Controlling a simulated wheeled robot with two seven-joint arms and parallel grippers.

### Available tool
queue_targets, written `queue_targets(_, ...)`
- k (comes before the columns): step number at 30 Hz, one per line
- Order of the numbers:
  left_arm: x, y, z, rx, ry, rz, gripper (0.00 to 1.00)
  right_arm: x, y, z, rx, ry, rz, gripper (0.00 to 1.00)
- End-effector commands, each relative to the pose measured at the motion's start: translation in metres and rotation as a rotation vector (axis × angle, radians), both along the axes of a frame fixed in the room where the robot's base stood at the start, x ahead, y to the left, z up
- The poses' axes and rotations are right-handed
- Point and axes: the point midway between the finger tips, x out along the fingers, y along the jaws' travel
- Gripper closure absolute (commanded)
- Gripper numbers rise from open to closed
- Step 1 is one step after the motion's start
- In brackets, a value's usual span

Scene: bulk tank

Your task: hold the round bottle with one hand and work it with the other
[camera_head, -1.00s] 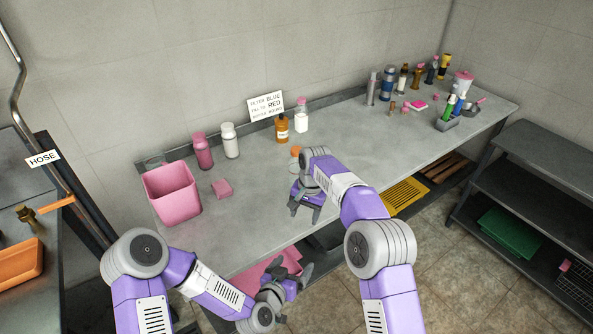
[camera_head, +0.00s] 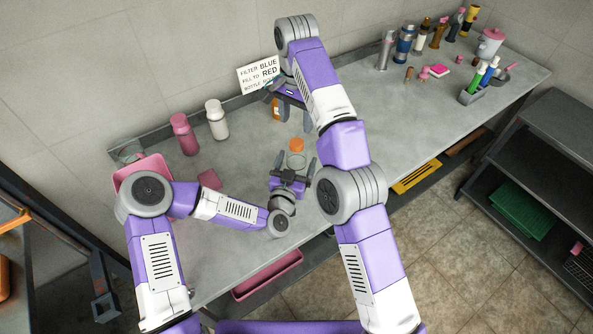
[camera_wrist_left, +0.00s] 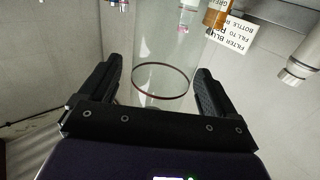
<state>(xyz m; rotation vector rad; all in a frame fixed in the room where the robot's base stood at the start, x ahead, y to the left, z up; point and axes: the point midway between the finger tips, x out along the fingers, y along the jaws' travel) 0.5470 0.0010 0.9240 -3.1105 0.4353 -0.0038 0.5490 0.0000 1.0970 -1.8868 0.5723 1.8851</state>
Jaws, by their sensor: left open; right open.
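The round bottle is clear with an orange cap (camera_head: 296,145) and stands upright on the steel table. In the left wrist view its clear body (camera_wrist_left: 165,50), with a dark red ring, shows between my fingers. My left gripper (camera_head: 292,168) is open at the bottle's near side, one finger to each side; I cannot tell whether they touch it. It also shows in the left wrist view (camera_wrist_left: 160,76). My right gripper (camera_head: 291,115) is open, farther back, by the amber bottle (camera_head: 276,110), which it partly hides.
A sign (camera_head: 258,73) reading about blue and a red ring stands at the wall. Pink (camera_head: 184,135) and white (camera_head: 217,120) bottles stand left, with a pink sponge (camera_head: 209,179) and pink bin (camera_head: 140,170). Several bottles stand far right.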

Motion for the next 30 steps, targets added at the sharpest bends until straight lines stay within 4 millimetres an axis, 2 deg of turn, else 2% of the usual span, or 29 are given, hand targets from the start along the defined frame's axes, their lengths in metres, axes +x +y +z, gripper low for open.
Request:
queue_targets(6, 0.018, -0.005, 0.0, -0.001, 0.001, 0.0, 0.09, 0.0, 0.0, 0.0, 0.0, 0.0, 0.0, 0.39)
queue_targets(15, 0.02, -0.006, 0.0, 0.0, 0.002, -0.002, 0.09, 0.0, 0.0, 0.0, 0.0, 0.0, 0.0, 0.39)
queue_targets(17, 0.02, -0.006, 0.0, 0.0, 0.002, -0.002, 0.17, 0.0, 0.0, 0.0, 0.0, 0.0, 0.0, 0.39)
queue_targets(30, 0.02, -0.006, 0.0, 0.0, 0.002, -0.001, 0.84, 0.0, 0.0, 0.0, 0.0, 0.0, 0.001, 0.39)
